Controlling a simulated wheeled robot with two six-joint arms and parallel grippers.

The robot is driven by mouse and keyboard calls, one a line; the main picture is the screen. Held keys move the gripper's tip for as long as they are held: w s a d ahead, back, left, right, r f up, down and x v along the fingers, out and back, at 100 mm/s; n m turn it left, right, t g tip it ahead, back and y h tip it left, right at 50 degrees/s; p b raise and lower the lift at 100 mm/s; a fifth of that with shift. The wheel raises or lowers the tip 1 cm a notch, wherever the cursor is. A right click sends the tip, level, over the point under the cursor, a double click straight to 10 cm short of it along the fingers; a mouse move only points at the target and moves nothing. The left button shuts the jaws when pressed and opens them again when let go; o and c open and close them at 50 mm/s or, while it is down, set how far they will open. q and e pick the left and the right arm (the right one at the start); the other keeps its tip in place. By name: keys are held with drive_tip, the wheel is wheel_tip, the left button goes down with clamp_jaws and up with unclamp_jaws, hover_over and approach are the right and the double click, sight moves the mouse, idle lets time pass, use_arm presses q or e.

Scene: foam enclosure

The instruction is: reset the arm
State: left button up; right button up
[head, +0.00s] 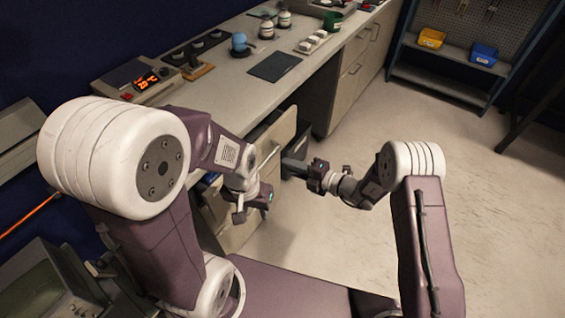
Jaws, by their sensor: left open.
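My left arm comes in from the left and bends down in front of the counter. My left gripper (254,205) is at its end, open, with nothing seen between its fingers, in front of the cabinet drawers. My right arm rises at the lower right and reaches left. My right gripper (295,168) points left toward the drawer fronts, a little above and right of the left gripper. Its fingers are dark and small, so their gap cannot be made out.
A pulled-out drawer (272,140) is close to both grippers. Shelving with bins (484,54) stands back right. The right floor is clear.

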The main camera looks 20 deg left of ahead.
idle(0.4)
drive_tip(key=w+d+r+t+p, duration=0.15)
drive_tip(key=w+r, duration=0.25)
drive_tip(key=r, duration=0.6)
drive_tip(key=s+d+r+n+g+p, duration=0.3)
drive_tip(key=s+d+r+n+g, duration=0.1)
drive_tip(key=s+r+n, duration=0.4)
drive_tip(key=s+d+f+n+g+h+p, duration=0.2)
drive_tip(key=s+d+f+n+g+h, duration=0.15)
drive_tip(key=s+d+n+h, duration=0.8)
drive_tip(key=s+d+f+n+t+h, duration=0.1)
drive_tip(key=d+f+n, duration=0.1)
drive_tip(key=d+n, duration=0.5)
drive_tip(key=s+d+f+n+t+h, duration=0.1)
drive_tip(key=d+n, duration=0.5)
drive_tip(key=n, duration=0.7)
drive_tip(key=shift+s+d+f+h, duration=0.35)
drive_tip(key=shift+s+f+h, duration=0.25)
drive_tip(key=shift+s, duration=0.2)
